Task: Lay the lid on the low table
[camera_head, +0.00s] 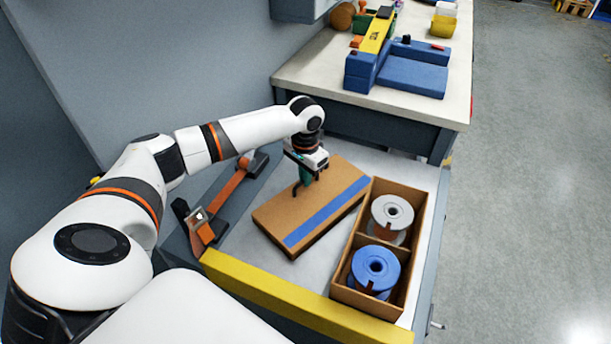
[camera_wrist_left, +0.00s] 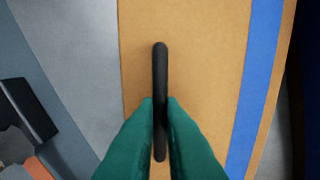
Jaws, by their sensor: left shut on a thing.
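The lid is a flat brown cardboard panel (camera_head: 325,192) with a blue stripe and a black handle. It lies at or just over the low table (camera_head: 228,268), left of an open box; I cannot tell whether it touches the table. In the left wrist view the lid (camera_wrist_left: 200,60) fills the middle, with its black handle (camera_wrist_left: 160,65) upright in the picture. My left gripper (camera_head: 297,188) is above the lid. Its green fingers (camera_wrist_left: 160,110) are shut on the handle. My right gripper is not in view.
An open cardboard box (camera_head: 418,225) with a grey spool (camera_head: 391,212) and a blue spool (camera_head: 375,268) stands right of the lid. An orange and dark device (camera_head: 228,195) lies to the left. A yellow edge (camera_head: 300,300) runs along the front. A workbench (camera_head: 310,68) stands behind.

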